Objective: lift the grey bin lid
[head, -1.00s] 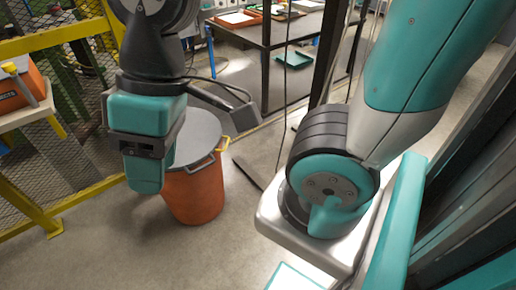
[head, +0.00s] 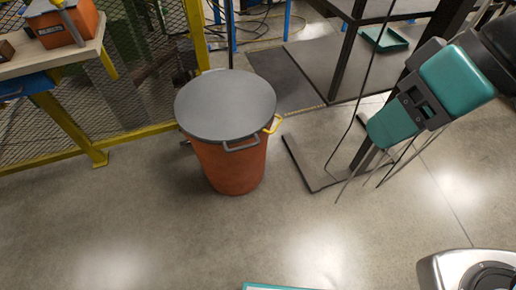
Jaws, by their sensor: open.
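The round grey bin lid (head: 225,103) lies flat on top of an orange bin (head: 232,166) left of the picture's middle. A grey loop handle (head: 241,146) shows at the front of the rim, and a yellow one (head: 273,124) at its right. I cannot tell whether these belong to the lid or the bin. My gripper (head: 382,155) is at the right, apart from the lid, pointing down and left. It is open with nothing seen in it; its fingertips are hard to make out against the floor and stand.
A yellow-framed mesh fence (head: 140,70) stands behind and left of the bin. A table with an orange box (head: 62,24) is at the upper left. A dark-framed rack with a green tray (head: 385,39) stands behind right. Floor in front of the bin is clear.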

